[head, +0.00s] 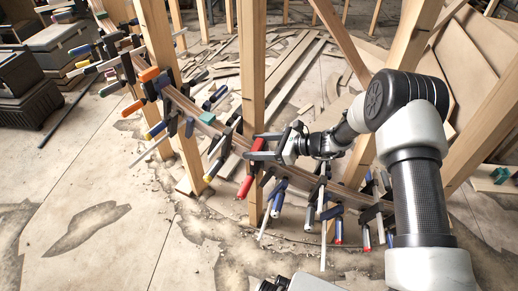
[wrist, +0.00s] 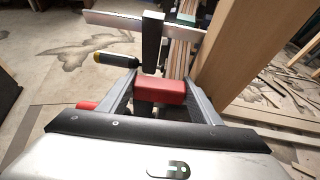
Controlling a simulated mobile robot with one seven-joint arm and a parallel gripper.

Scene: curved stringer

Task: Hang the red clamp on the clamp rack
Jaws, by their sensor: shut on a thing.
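My gripper (head: 262,146) is shut on the red clamp (head: 246,187), beside the curved wooden stringer (head: 222,130). In the wrist view, a red block of the clamp (wrist: 160,92) sits between the two fingers, with a dark bar rising behind it. A second red part shows at lower left, outside the left finger. In the head view, the long red handle slants down to the left below the fingers. I cannot tell whether the clamp still touches the stringer. No separate clamp rack can be made out for sure.
Several other clamps (head: 278,192) sit along the stringer on both sides of my gripper. A wooden post (head: 252,60) stands right behind it, and shows at right in the wrist view (wrist: 235,60). Black cases (head: 28,100) stand at far left. Floor at lower left is open.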

